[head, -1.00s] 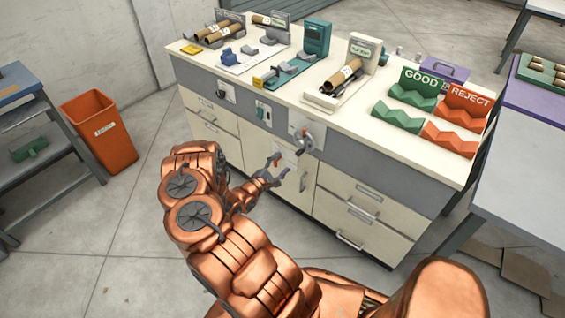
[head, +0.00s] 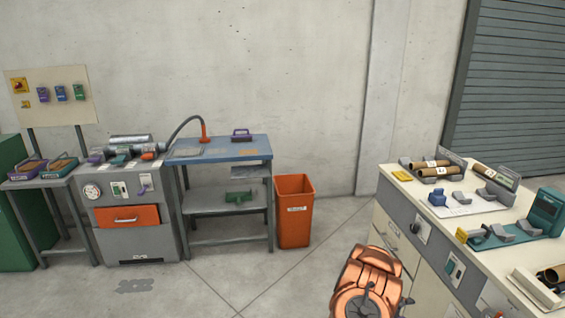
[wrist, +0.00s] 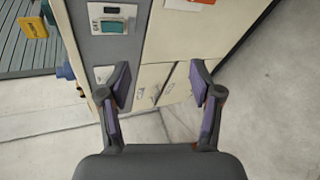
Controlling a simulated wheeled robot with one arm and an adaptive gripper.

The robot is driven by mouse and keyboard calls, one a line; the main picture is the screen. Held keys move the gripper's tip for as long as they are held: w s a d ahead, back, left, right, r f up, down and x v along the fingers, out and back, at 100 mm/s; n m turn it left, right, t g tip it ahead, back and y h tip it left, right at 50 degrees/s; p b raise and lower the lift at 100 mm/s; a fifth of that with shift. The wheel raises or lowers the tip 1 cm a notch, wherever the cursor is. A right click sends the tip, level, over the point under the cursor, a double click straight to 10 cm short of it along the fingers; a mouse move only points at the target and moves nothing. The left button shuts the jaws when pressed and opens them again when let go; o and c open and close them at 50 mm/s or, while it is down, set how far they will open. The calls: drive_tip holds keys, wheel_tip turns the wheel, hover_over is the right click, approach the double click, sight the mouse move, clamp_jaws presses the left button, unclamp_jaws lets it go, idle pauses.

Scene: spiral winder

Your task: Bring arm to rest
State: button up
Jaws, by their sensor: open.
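My gripper (wrist: 160,90) is in the wrist view with its two purple-padded fingers spread apart and nothing between them. Beyond the fingers stands the cream and grey cabinet bench (wrist: 168,30), with its drawers and a panel that has a small switch. In the head view my copper arm is at the bottom right, in front of the bench (head: 436,262). The gripper itself is outside the head view.
An orange bin (head: 294,212) stands by a blue-topped table (head: 222,148). A grey machine with an orange drawer (head: 137,216) is farther left. Brown tubes (head: 428,170) lie on the bench's holders. The floor between bin and bench is clear.

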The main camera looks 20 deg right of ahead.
drive_tip(key=w+a+r+m+t+y, duration=0.1)
drive_tip(key=w+a+r+t+y, duration=0.25)
drive_tip(key=w+a, duration=0.55)
drive_tip(key=w+a+r+t+y, duration=0.25)
drive_tip(key=w+a+r, duration=0.25)
drive_tip(key=w+a, duration=0.4)
drive_tip(key=a+r+n+y, duration=0.1)
drive_tip(key=a+r+y, duration=0.3)
drive_tip(key=a+r, duration=0.5)
drive_tip(key=a+r+y, duration=0.4)
drive_tip(key=a, duration=0.9)
drive_tip(key=s+a+r+g+y, duration=0.1)
drive_tip(key=s+a+r+g, duration=0.1)
drive_tip(key=s+a+r, duration=0.55)
drive_tip(key=s+a+r+g+y, duration=0.1)
drive_tip(key=s+a+r+y, duration=0.3)
drive_tip(key=s, duration=0.7)
drive_tip(key=s+d+r+m+g+h, duration=0.1)
drive_tip(key=s+d+g+h, duration=0.1)
drive_tip(key=s, duration=1.1)
drive_tip(key=s+d+r+m+g+h, duration=0.2)
drive_tip(key=s+g+h, duration=0.1)
drive_tip(key=s, duration=1.1)
drive_tip(key=shift+d+g, duration=0.25)
drive_tip(key=shift+g, duration=0.15)
